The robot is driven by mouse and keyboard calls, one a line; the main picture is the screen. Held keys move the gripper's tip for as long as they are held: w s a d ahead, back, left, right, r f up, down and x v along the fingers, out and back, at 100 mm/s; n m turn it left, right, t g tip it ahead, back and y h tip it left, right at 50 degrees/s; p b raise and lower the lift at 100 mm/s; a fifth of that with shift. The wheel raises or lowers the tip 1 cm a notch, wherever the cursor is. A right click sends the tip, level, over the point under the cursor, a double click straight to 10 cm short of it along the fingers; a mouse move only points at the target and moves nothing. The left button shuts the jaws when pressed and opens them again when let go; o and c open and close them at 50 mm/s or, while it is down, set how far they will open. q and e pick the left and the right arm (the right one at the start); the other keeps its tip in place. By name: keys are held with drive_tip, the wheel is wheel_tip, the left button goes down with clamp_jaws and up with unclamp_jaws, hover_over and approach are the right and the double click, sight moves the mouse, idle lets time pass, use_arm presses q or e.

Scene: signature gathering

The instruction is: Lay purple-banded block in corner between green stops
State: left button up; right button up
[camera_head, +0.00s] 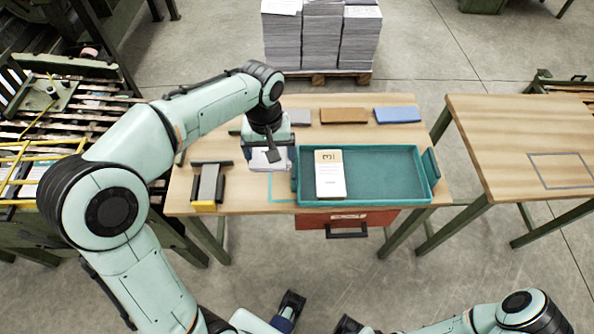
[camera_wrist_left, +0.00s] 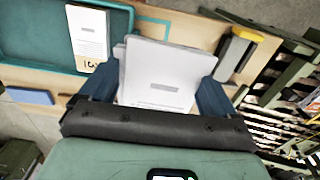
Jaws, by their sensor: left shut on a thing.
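My left gripper (camera_head: 266,158) is shut on a white paper block (camera_wrist_left: 165,78), just left of the teal tray (camera_head: 390,190). The left wrist view shows the block between both fingers, with a small grey label. No purple band shows on its visible faces. Inside the tray's left part lies another white block (camera_head: 330,182) with a tan, marked band; it also shows in the left wrist view (camera_wrist_left: 88,32).
A grey-and-yellow tool (camera_head: 208,186) stands at the table's left. Grey, brown (camera_head: 343,115) and blue (camera_head: 397,115) pieces lie along the back. A teal outline (camera_head: 283,187) marks the table beside the tray. The tray's right part is free. A red drawer (camera_head: 362,219) hangs below.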

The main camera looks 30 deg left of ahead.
sight(276, 199)
use_arm(q)
wheel_tip(276, 199, down, 20)
drive_tip(key=b, duration=0.3)
drive_tip(key=shift+r, duration=0.2)
drive_tip(key=shift+f, duration=0.1)
drive_tip(key=o, duration=0.9)
drive_tip(key=shift+o, duration=0.2)
